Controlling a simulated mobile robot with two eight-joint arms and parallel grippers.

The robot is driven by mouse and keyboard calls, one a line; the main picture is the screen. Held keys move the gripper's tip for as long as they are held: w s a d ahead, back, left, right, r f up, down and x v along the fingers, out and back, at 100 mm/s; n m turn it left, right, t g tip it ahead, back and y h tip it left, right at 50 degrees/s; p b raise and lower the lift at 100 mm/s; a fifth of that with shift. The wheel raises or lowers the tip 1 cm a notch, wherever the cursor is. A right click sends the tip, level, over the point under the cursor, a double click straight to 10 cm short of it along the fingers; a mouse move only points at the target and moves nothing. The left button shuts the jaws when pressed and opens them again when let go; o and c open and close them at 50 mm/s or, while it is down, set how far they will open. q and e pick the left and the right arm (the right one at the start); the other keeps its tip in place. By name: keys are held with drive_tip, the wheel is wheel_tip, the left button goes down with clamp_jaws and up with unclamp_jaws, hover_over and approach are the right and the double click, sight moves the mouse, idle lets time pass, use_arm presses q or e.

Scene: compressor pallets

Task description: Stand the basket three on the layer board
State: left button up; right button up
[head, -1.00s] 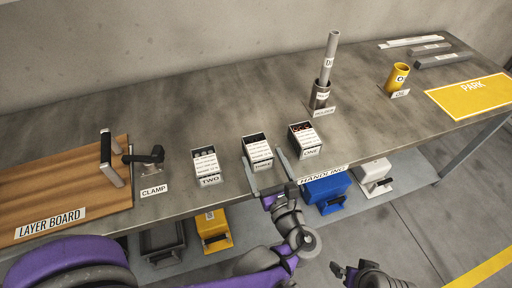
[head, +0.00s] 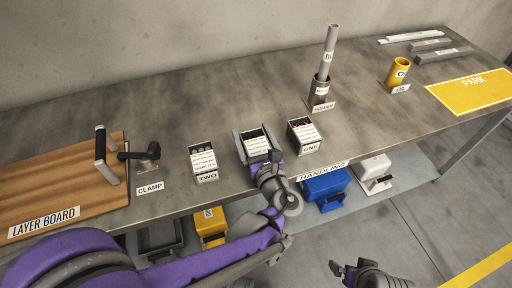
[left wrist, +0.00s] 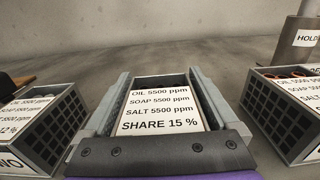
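Basket three (head: 256,143), a small dark basket with a white printed card, stands on the bench between baskets two and one. In the left wrist view, basket three (left wrist: 160,108) fills the middle, its card reading "SHARE 15 %". My left gripper (head: 259,142) has one finger along each side of the basket, spread wide; whether they touch its walls is hard to tell. The gripper's palm hides the basket's front and label. The wooden layer board (head: 60,173) lies at the bench's left end. My right gripper (head: 343,270) hangs low before the bench, its fingers unclear.
Basket two (head: 204,162) and basket one (head: 303,136) stand close on either side. A clamp (head: 140,156) and an upright handle (head: 105,155) stand between basket two and the open board area. A holder with a tube (head: 328,58) stands behind to the right.

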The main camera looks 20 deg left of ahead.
use_arm(q)
clamp_jaws()
idle(0.3)
